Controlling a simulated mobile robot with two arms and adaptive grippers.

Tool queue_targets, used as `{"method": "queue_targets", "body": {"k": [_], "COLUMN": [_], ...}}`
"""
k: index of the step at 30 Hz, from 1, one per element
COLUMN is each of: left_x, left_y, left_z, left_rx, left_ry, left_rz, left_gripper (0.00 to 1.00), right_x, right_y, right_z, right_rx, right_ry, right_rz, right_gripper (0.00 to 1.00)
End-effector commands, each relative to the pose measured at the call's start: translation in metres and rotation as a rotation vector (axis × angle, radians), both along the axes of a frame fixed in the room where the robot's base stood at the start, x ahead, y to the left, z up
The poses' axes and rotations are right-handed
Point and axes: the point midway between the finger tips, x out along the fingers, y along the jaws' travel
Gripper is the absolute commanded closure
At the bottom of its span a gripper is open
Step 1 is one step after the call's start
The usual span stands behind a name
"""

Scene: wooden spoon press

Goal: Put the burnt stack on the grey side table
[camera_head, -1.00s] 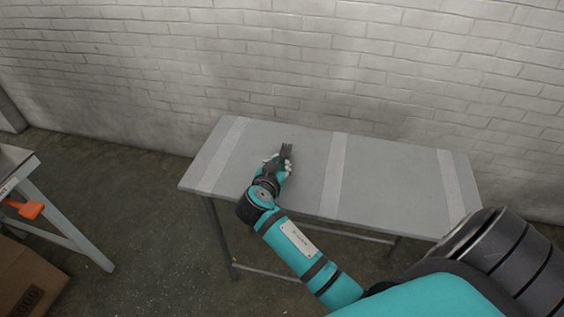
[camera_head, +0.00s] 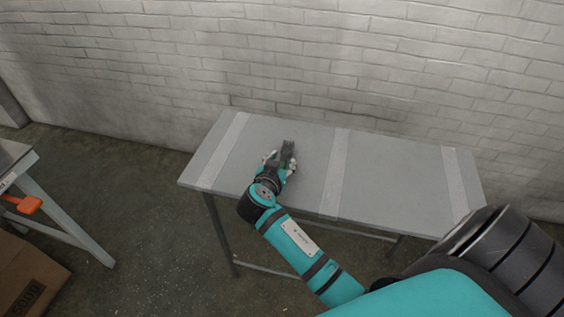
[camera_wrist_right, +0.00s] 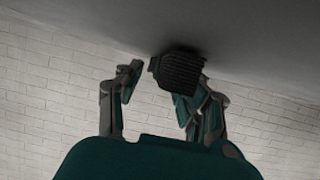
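The burnt stack (camera_head: 287,149) is a small dark, ribbed block at the left part of the grey side table (camera_head: 290,135). In the right wrist view the stack (camera_wrist_right: 178,72) sits against the table surface, which fills the top of that view. My right gripper (camera_head: 280,161) is around the near end of the stack with its fingers spread. In the right wrist view the left finger is clear of the stack, with a gap between them. The other finger overlaps the stack's right edge; I cannot tell whether they touch. My left gripper is out of view.
The rest of the grey table top is clear. A white brick wall (camera_head: 300,60) stands behind it. At the left are another table (camera_head: 14,160), an orange object (camera_head: 24,204) and a cardboard box (camera_head: 28,280).

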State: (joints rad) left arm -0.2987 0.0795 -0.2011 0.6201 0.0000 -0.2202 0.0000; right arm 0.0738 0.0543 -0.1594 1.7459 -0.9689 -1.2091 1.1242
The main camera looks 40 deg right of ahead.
Motion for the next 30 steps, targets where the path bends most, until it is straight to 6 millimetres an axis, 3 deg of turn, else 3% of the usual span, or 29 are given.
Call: {"method": "queue_targets", "body": {"k": [2, 5, 18, 30], "left_x": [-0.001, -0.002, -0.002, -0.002], "left_y": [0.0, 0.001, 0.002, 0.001], "left_z": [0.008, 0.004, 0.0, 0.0], "left_rx": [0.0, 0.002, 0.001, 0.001], "left_ry": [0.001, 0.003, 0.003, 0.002], "left_rz": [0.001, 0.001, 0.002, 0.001], "left_gripper": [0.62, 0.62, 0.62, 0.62], "right_x": [-0.001, -0.009, -0.061, -0.071], "right_y": [0.002, 0.013, 0.075, 0.086], "right_z": [0.004, 0.005, 0.041, 0.05], "right_rx": [0.005, 0.008, 0.005, 0.0], "right_ry": [0.008, 0.007, 0.003, 0.001], "right_rz": [0.003, 0.004, 0.002, 0.0], "right_gripper": [0.6, 0.6, 0.6, 0.6]}}
